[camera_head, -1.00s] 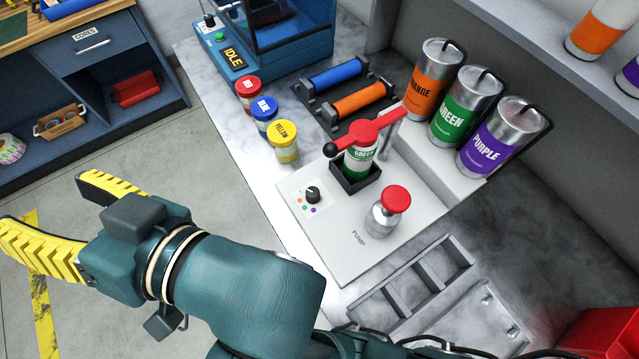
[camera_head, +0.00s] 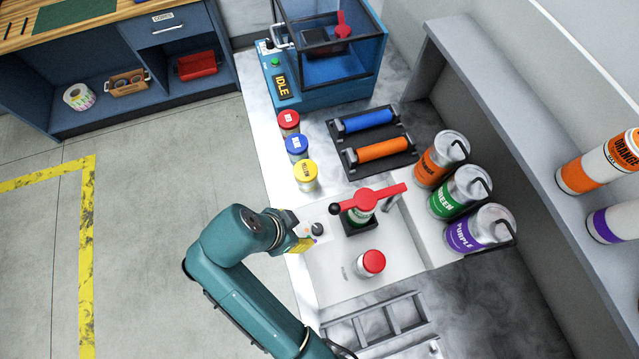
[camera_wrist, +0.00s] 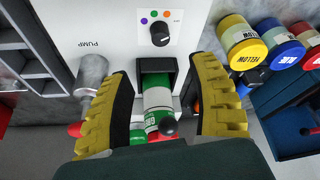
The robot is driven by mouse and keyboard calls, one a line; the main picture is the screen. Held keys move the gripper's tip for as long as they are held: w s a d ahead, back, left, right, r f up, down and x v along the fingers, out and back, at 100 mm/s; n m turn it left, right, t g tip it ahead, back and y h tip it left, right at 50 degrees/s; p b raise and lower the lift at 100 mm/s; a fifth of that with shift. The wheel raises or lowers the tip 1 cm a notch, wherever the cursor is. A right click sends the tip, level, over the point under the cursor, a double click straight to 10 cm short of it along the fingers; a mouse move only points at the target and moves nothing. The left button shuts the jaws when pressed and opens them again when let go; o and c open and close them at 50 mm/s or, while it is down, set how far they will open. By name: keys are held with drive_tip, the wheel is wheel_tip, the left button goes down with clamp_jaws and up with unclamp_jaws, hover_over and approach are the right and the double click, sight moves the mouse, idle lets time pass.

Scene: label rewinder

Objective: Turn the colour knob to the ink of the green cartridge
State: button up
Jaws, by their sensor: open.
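The black colour knob (camera_wrist: 160,34) sits on the white pump panel, beside purple, green and orange dots; its pointer is too small to read surely. It also shows in the head view (camera_head: 317,229). The green-labelled cartridge (camera_wrist: 157,98) stands in a black square holder, below the knob in the wrist view, under a red lever (camera_head: 368,199). My gripper (camera_wrist: 165,72) is open and empty. Its yellow fingers frame the cartridge and holder in the wrist view, with the knob beyond the fingertips. In the head view the gripper (camera_head: 306,243) is just left of the knob.
A red-capped pump (camera_head: 371,262) stands near the knob. Red, blue and yellow jars (camera_head: 305,176) line the bench edge. Orange, green and purple cans (camera_head: 478,228) stand at right. A rack with blue and orange rollers (camera_head: 375,154) is behind. The floor at left is free.

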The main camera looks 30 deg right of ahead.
sight(316, 229)
drive_tip(key=b+x, duration=0.2)
drive_tip(key=x, duration=1.2)
drive_tip(key=shift+f, duration=0.25)
clamp_jaws()
